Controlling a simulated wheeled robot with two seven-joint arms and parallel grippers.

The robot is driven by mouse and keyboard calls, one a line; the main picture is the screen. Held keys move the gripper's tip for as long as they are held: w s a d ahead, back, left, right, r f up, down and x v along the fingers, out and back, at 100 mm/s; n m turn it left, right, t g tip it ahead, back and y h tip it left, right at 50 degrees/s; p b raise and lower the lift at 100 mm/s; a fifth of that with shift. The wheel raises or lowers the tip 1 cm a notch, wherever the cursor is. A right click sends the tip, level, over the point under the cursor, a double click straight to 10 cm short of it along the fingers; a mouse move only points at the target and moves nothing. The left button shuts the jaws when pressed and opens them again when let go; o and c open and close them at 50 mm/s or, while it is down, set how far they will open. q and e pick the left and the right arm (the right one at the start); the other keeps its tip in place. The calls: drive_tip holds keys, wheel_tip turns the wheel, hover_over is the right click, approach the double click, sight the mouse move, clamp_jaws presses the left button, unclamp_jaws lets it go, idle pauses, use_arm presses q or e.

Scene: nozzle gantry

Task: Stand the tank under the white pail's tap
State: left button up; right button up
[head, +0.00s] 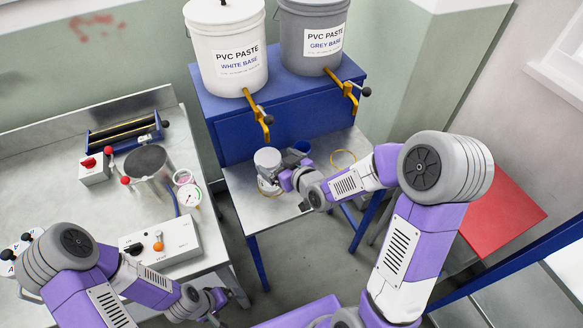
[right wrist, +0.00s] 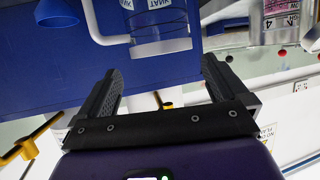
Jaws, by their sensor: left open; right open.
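The white pail (head: 228,55) stands on the blue stand, and its yellow tap (head: 262,120) juts out at the front. The tank (head: 267,158), a clear cylinder with a pale top, stands upright on the metal shelf, roughly below that tap. Its clear wall, label and white handle show in the right wrist view (right wrist: 160,30), upside down. My right gripper (head: 287,175) is open beside the tank; in the right wrist view its fingers (right wrist: 160,85) are empty and the tank is just beyond their tips. My left gripper (head: 217,300) is open, low at the left bench's edge.
A grey pail (head: 312,40) with its own tap (head: 345,88) stands to the right. A blue cup (head: 302,146) and a yellow ring (head: 343,158) are on the shelf.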

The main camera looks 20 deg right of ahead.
drive_tip(key=b+v, duration=0.5)
drive_tip(key=v, duration=0.2)
idle(0.6)
drive_tip(key=shift+f, duration=0.1)
